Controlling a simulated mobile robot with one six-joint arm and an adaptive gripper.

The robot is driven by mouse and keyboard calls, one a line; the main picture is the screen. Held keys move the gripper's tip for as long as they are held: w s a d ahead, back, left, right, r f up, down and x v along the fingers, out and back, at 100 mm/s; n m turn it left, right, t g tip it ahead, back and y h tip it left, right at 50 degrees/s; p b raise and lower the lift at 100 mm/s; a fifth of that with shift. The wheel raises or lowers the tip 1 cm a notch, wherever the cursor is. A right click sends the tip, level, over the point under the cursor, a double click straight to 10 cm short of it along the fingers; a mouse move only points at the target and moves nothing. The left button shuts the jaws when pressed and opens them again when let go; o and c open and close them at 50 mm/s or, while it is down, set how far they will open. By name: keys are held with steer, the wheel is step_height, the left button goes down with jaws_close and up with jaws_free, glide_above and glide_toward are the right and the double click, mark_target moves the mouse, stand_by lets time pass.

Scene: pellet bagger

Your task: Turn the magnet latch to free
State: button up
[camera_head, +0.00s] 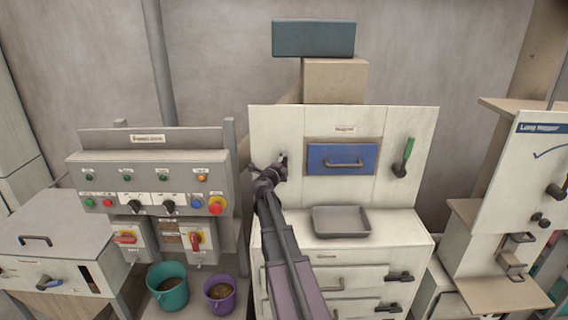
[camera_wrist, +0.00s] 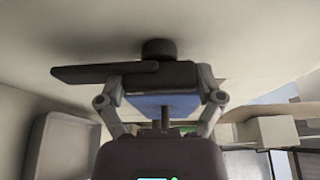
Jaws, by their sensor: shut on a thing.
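The magnet latch (camera_wrist: 95,73) is a dark lever on a round hub, mounted on a pale panel in the wrist view. Its free end sticks out to the left past my fingers. My gripper (camera_wrist: 160,78) is shut on the latch near the hub. In the head view my gripper (camera_head: 272,172) is at the left part of the pale cabinet panel, left of the blue magnet drawer (camera_head: 342,159), and mostly hides the latch. The blue drawer has a grey bar handle and sits in its opening under a small label.
A green-handled lever (camera_head: 405,157) is on the panel's right part. A grey tray (camera_head: 341,221) lies on the ledge below the drawer. A control console (camera_head: 150,175) stands left, with a teal bucket (camera_head: 168,287) and a purple bucket (camera_head: 220,293) below it.

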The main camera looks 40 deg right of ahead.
steer(key=o, duration=0.9)
steer(key=shift+c, duration=0.2)
steer(key=v, duration=0.7)
steer(key=shift+a, duration=0.25)
steer(key=shift+s, duration=0.15)
